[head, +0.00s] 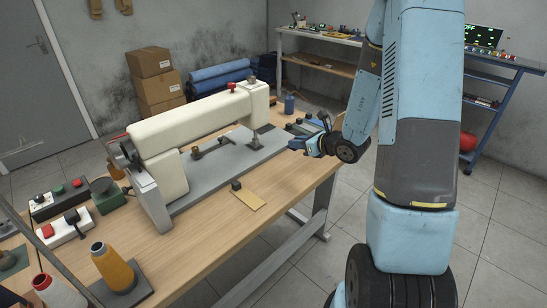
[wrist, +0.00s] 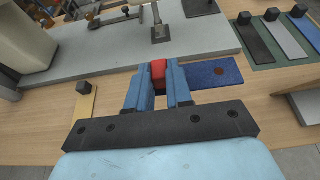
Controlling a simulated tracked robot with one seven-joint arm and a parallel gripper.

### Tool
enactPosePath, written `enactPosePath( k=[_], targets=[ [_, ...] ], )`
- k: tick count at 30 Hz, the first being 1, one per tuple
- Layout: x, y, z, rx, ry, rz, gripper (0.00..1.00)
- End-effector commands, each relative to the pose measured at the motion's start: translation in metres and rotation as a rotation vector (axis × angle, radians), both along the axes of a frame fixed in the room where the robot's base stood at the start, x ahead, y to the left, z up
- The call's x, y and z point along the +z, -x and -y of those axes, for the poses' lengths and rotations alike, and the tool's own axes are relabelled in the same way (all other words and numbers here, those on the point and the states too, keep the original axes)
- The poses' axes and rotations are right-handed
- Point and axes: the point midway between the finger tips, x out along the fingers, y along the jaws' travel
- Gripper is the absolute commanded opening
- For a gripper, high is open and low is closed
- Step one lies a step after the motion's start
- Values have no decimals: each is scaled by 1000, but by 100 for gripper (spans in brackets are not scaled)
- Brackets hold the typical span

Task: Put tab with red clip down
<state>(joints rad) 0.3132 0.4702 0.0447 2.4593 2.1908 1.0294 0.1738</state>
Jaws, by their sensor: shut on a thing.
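In the wrist view, my gripper (wrist: 157,82) is shut on the red clip (wrist: 158,70). A dark blue tab (wrist: 208,73) with a round mark sticks out to the right of the fingers. The fingers hide the rest of the tab. The tab is over the wooden table, beside the grey machine plate; I cannot tell if it touches the wood. In the head view, my gripper (head: 306,145) is at the table's right side, and the tab and red clip are not clear there.
A yellow tab with a black clip (head: 250,199) lies on the wooden table (head: 225,222). To the right in the wrist view, a dark green mat (wrist: 266,66) bears several tabs with black clips. The cream sewing machine (head: 190,115) stands on its grey plate (head: 228,160).

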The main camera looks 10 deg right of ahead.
Motion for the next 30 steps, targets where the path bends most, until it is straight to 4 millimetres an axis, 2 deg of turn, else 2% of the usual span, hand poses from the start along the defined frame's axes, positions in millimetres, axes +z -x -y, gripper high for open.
enactPosePath(
  k=[6, 13, 18, 26, 30],
  targets=[
    [-22, -40, -17, 0, -1, -2, 0],
    [-52, -62, -26, 1, -1, -1, 0],
    [-66, -74, -30, -1, -1, 1, 0],
    [-76, -81, -33, -1, -1, 1, 0],
    [-92, -82, -32, -3, -2, -2, 0]
  ],
)
